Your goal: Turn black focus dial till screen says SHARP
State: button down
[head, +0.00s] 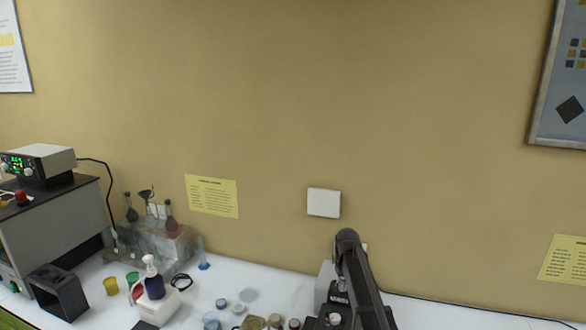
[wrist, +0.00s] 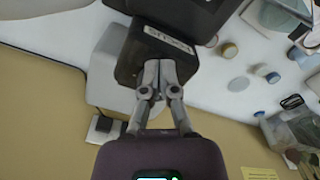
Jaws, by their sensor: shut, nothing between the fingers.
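In the wrist view my gripper (wrist: 160,68) is shut, with its grey fingertips together against or just in front of a dark block (wrist: 128,58). The block carries a pale label (wrist: 168,38), upside down in this view, that seems to read FOCUS. The black focus dial itself is not clear; the fingers and block may hide it. I cannot tell whether the fingertips touch anything. No screen text is readable in either view.
Several small jars and lids (head: 221,303) stand on the white bench left of the arm. A pump bottle (head: 153,281), a glassware rack (head: 165,250) and a grey instrument (head: 45,235) are further left. The bench at right holds only a thin cable.

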jog(key=shift+a, duration=0.25)
dwell(0.6)
jog(key=shift+s+a, duration=0.1)
jog(key=shift+s, duration=0.25)
dwell(0.4)
notch_tip(320, 180, up, 6)
jog(key=p, duration=0.6)
jog(key=shift+r, duration=0.1)
jog(key=d, duration=0.1)
jog(key=d+p, duration=0.1)
jog(key=shift+w+d+r, duration=0.35)
jog(key=shift+r, duration=0.05)
jog(key=shift+f, duration=0.1)
